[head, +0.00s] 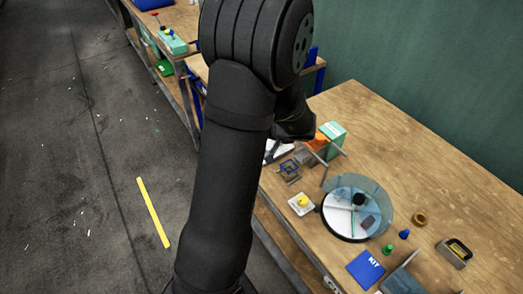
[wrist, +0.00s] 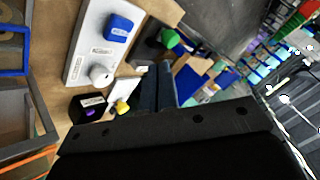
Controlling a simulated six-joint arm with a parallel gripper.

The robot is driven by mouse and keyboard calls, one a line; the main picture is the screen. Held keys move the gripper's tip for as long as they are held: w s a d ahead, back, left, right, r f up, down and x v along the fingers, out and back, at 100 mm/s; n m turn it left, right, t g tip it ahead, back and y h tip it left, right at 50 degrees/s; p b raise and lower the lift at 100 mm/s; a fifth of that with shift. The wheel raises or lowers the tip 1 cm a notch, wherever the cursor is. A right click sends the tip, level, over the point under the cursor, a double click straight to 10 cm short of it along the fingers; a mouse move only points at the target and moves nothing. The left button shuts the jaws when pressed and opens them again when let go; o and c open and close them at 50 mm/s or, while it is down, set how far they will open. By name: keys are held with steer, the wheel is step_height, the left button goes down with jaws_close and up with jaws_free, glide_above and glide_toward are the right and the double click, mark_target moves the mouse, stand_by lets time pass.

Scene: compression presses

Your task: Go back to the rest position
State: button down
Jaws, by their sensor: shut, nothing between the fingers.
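My gripper's two dark fingers (wrist: 158,86) show in the middle of the wrist view, close together with nothing between them. The black arm rises through the middle of the head view and bends over the left end of the wooden workbench (head: 430,165). Its wrist end is partly hidden behind the arm, and I cannot make out the fingertips there. In the wrist view, a white panel (wrist: 84,48) with a blue button (wrist: 118,28) and a white knob (wrist: 102,75) lies to the left of the fingers. A yellow knob (wrist: 122,107) is also left of the fingers.
The bench holds a round clear-walled dish (head: 378,205), a yellow knob on a white plate (head: 303,202), a blue KIT box (head: 365,268), a green-white box (head: 332,130) and small pegs. A green wall (head: 430,60) stands behind. Open floor (head: 80,170) lies left.

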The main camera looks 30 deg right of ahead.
steer(key=shift+f, duration=0.1)
steer(key=shift+f, duration=0.85)
steer(key=shift+r, duration=2.85)
steer(key=shift+f, duration=0.1)
